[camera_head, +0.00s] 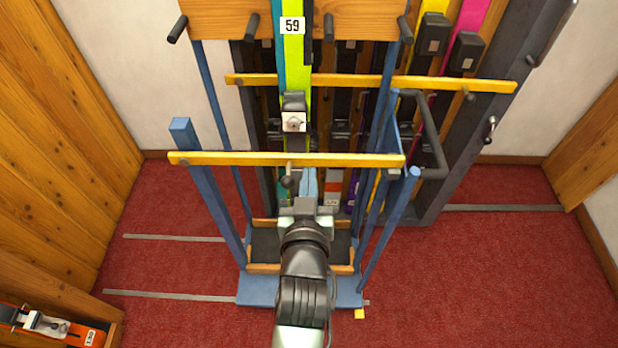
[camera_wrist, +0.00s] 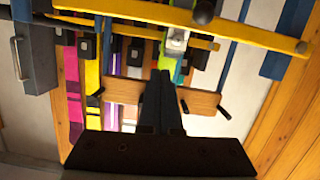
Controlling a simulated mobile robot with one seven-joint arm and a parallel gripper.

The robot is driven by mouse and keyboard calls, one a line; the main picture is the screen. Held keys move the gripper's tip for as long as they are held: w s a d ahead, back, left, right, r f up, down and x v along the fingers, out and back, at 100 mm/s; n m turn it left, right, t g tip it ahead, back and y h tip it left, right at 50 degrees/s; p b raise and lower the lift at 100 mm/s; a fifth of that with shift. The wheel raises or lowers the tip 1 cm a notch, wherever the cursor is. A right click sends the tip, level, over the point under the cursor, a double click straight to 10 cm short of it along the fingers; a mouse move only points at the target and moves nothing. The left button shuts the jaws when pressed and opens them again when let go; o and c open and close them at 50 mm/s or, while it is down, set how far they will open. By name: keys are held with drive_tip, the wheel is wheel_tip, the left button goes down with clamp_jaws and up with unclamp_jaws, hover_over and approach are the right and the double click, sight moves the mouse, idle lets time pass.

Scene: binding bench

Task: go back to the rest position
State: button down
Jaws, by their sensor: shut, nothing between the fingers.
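My gripper (camera_head: 306,204) is low at the front of the blue rack (camera_head: 204,200), just below its front yellow bar (camera_head: 230,159) in the head view. In the wrist view its two dark fingers (camera_wrist: 165,76) lie side by side, shut and empty. A lime-green ski (camera_head: 293,60) with a "59" label stands upright in the rack beyond my gripper. Its binding (camera_head: 293,120) shows above the front bar. My arm hides part of the rack's base and the ski's lower end.
A second yellow bar (camera_head: 450,84) crosses behind. More skis, pink (camera_head: 468,22) and yellow, stand in a dark rack (camera_head: 480,125) at the right. An orange ski (camera_head: 55,326) lies at lower left. Red carpet (camera_head: 470,270) is clear on the right. Wood-panelled wall (camera_head: 60,130) at left.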

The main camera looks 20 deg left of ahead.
idle(0.5)
drive_tip(key=w+d+r+m+t+h, duration=0.1)
drive_tip(key=d+r+t, duration=0.2)
drive_tip(key=r, duration=1.2)
drive_tip(key=w+d+r+m+t, duration=0.1)
drive_tip(key=d+r+t, duration=0.25)
drive_tip(key=r, duration=1.25)
drive_tip(key=s+d+r+t+h, duration=0.1)
drive_tip(key=s+r+t, duration=0.1)
drive_tip(key=s+r, duration=0.2)
drive_tip(key=s+d+r+m+t+h, duration=0.1)
drive_tip(key=s+r, duration=0.3)
drive_tip(key=r, duration=0.5)
drive_tip(key=s+d+r+m+t+h, duration=0.1)
drive_tip(key=s+d+r+t, duration=0.1)
drive_tip(key=r, duration=0.5)
drive_tip(key=shift+s+d+r+t, duration=0.35)
drive_tip(key=shift+s+t, duration=0.2)
drive_tip(key=shift+s, duration=0.45)
